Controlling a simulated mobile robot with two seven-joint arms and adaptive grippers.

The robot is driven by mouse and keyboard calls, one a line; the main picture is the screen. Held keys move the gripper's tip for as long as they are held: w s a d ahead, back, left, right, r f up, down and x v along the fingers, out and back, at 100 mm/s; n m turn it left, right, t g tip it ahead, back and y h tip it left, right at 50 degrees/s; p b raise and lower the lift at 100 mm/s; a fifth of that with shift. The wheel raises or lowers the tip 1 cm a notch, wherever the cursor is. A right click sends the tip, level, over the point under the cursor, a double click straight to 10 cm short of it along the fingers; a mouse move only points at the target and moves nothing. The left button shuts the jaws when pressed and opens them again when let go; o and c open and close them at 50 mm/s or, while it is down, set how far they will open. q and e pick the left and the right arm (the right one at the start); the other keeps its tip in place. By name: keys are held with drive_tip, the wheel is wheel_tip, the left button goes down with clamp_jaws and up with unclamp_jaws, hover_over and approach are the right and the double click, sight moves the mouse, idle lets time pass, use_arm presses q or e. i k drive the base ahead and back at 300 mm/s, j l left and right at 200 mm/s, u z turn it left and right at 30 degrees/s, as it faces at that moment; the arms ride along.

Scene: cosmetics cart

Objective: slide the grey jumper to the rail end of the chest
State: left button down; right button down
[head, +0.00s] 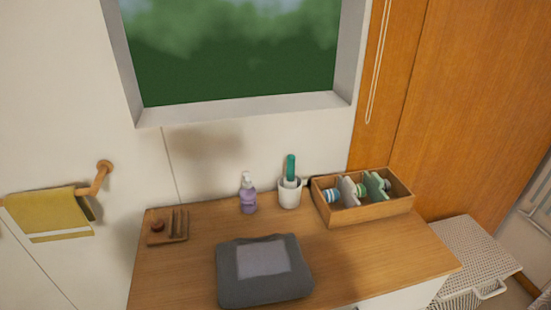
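The grey jumper (265,289) lies folded flat on the wooden top of the chest (375,262), near its front and left of its middle. A lighter grey patch shows on its upper face. A wooden rail (98,179) with a yellow towel (48,214) over it is fixed to the wall beyond the chest's left end. Neither of my grippers shows in the head view.
A small wooden holder (167,228) stands at the chest's left end. A purple pump bottle (248,194), a white cup (289,194) with a green item and a wooden divided box (367,213) stand along the back. A wicker basket (470,254) is at the right. Bare top lies right of the jumper.

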sight(273, 267)
drive_tip(key=j+z, duration=0.25)
drive_tip(key=z, duration=0.25)
drive_tip(key=k+j+z, duration=0.15)
drive_tip(key=z, duration=0.3)
drive_tip(key=k+j+z, duration=0.15)
drive_tip(key=z, duration=0.35)
